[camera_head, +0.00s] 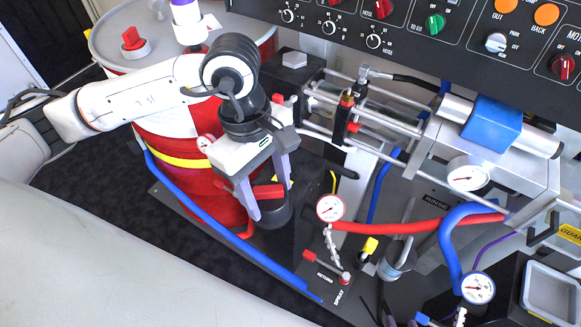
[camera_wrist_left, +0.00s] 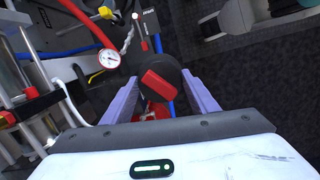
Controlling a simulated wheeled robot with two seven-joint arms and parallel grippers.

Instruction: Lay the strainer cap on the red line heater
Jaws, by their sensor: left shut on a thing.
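My left gripper (camera_head: 271,201) is shut on a dark round cap with a red bar handle, which I take to be the strainer cap (camera_head: 275,214). In the left wrist view the cap (camera_wrist_left: 184,86) sits between the two lilac fingers, its red handle facing the camera. The gripper points down in front of the red drum, above the dark base plate. I cannot tell from the head view how high the cap is above what lies below. I cannot make out for certain which part is the red line heater. My right gripper is not in view.
The red drum (camera_head: 168,130) with a yellow band stands behind my left arm. A round gauge (camera_head: 330,208) and a red hose (camera_head: 400,226) lie right of the gripper. A blue hose (camera_head: 215,218) crosses in front. The control panel (camera_head: 455,30) overhangs the back.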

